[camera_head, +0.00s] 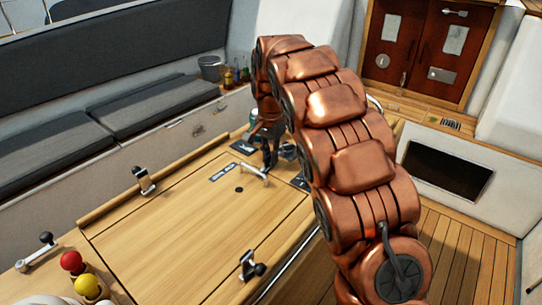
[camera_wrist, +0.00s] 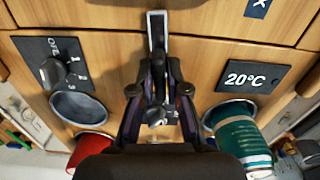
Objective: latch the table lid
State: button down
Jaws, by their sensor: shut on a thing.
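The wooden table lid (camera_head: 190,220) lies flat and closed in the table. A metal latch lever (camera_head: 252,175) sits at its far edge, close to a small dark label (camera_head: 222,172). In the wrist view the lever (camera_wrist: 157,35) runs down from the top between my fingers. In the head view my gripper (camera_head: 268,150) is just beyond the lid's far edge, and my arm hides part of the table's right side. The exact finger contact is partly hidden.
Black-knobbed clamps stand at the lid's left (camera_head: 144,181) and right (camera_head: 250,266) edges. Beside my gripper are a dark dial plate (camera_wrist: 68,62), an empty round holder (camera_wrist: 86,106), a 20°C plate (camera_wrist: 248,77) and a teal cup (camera_wrist: 242,140). Red (camera_head: 71,261) and yellow (camera_head: 88,287) balls are front left.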

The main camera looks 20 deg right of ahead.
jog(key=shift+m, duration=0.5)
jog(key=c, duration=1.2)
grip_release()
jog(key=shift+o, duration=0.2)
jog(key=shift+r, duration=0.1)
notch_tip(320, 180, up, 12)
jog(key=shift+s, duration=0.1)
